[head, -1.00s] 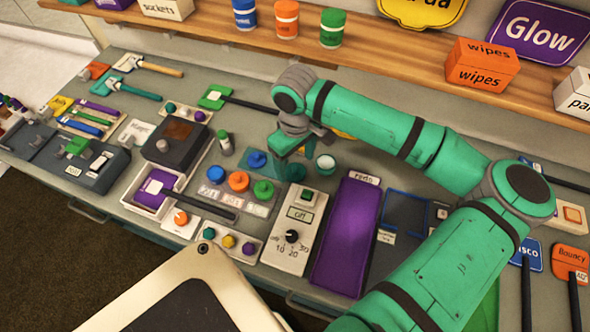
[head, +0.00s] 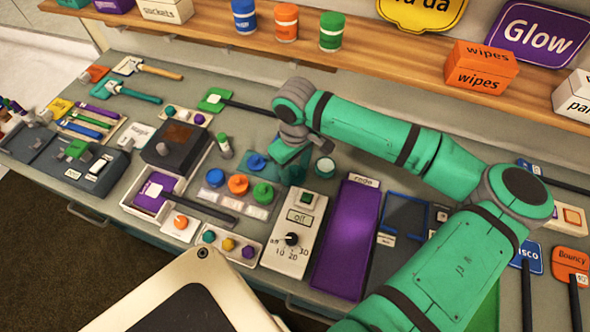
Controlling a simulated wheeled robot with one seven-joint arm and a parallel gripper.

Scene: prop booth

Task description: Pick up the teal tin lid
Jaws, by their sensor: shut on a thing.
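I cannot tell whether the held lid touches the bench.
A timer box (head: 295,233) and a purple pad (head: 346,240) lie nearer. A shelf (head: 400,70) runs behind.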

